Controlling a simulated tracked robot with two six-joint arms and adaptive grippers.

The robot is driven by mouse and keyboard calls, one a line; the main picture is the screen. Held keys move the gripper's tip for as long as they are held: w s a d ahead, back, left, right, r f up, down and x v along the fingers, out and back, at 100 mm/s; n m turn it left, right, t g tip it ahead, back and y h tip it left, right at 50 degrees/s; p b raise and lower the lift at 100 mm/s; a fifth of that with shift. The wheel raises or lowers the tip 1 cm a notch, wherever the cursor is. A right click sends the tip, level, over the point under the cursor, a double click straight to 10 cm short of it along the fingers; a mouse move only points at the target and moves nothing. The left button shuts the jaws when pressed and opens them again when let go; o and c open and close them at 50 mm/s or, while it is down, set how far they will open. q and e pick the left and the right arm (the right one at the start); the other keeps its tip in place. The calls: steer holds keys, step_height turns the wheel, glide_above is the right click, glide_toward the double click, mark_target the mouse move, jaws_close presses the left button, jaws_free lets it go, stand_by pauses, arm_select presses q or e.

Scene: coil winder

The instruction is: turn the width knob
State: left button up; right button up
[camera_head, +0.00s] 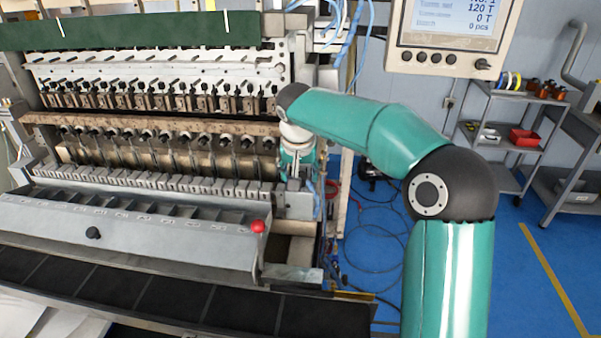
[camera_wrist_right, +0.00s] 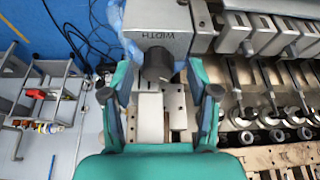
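The width knob (camera_wrist_right: 158,64) is a dark round knob on a grey block (camera_wrist_right: 166,25) marked WIDTH in the right wrist view. My right gripper (camera_wrist_right: 160,76) is open, with one teal finger on each side of the knob and a visible gap at both sides. In the head view my right gripper (camera_head: 298,158) points down at the right end of the coil winder (camera_head: 150,190). The knob cannot be made out there. My left gripper is in neither view.
A row of metal blocks and spindles runs along the winder beside the gripper. A red knob (camera_head: 258,227) sits on the front panel. A screen panel (camera_head: 448,30) hangs at upper right. Cables (camera_head: 375,235) lie on the blue floor, and a cart (camera_head: 515,125) stands at right.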

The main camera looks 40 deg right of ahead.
steer(key=v, duration=1.1)
steer(key=shift+r, duration=0.4)
steer(key=shift+s, duration=0.1)
